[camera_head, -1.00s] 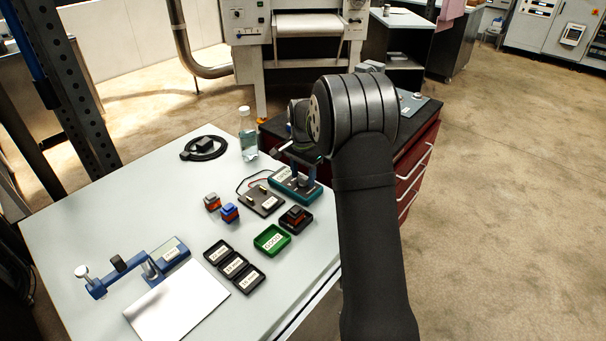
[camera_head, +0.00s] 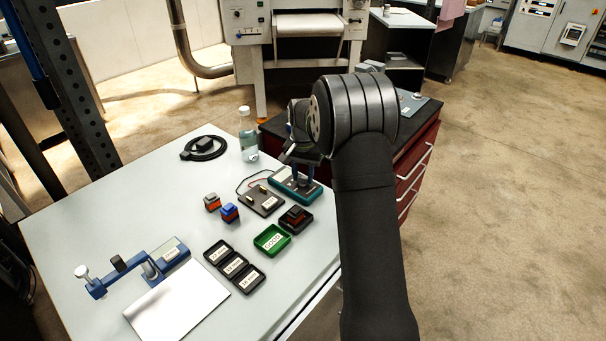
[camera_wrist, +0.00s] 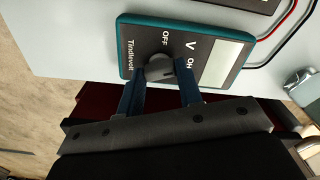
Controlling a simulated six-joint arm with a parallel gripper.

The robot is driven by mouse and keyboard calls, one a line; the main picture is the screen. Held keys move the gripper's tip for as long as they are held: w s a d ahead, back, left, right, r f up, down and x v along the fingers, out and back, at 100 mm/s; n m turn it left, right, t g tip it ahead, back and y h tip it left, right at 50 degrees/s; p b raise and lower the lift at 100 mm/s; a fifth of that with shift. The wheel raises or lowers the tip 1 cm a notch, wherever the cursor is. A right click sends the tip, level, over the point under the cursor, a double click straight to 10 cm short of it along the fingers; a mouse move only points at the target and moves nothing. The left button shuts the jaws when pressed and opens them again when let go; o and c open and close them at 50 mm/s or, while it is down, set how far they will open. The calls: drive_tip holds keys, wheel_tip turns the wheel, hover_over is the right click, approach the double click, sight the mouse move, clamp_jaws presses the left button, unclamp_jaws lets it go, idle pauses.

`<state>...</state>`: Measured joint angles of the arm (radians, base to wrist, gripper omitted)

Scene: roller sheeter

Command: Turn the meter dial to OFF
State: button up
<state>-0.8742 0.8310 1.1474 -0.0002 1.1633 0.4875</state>
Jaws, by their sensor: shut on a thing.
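The meter (camera_head: 310,194) is a teal-edged box with a dark face on the table, below my gripper. In the wrist view the meter (camera_wrist: 140,40) shows a pale display, the name Tindlevolt and the marks OFF, V and ON. Its round grey dial (camera_wrist: 158,67) sits between the fingertips of my gripper (camera_wrist: 160,76), which is shut on it. The dial's pointer is partly hidden and hard to read; its raised part seems to lie toward the ON side. In the head view my gripper (camera_head: 303,168) reaches down onto the meter, partly hidden by my arm.
A black battery holder (camera_head: 262,202) with red and black leads lies left of the meter. A black tray (camera_head: 306,222) with a block, a green tray (camera_head: 262,247) and a clear bottle (camera_head: 247,140) are nearby. A red drawer cabinet (camera_head: 421,160) stands behind at right.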

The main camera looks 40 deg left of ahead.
sight(303, 177)
drive_tip(key=n, duration=1.3)
drive_tip(key=shift+n, duration=0.4)
idle(0.3)
drive_tip(key=o, duration=1)
wheel_tip(303, 177, up, 18)
drive_tip(key=shift+f, duration=0.25)
wheel_tip(303, 177, down, 18)
drive_tip(key=shift+r, duration=0.25)
idle(0.4)
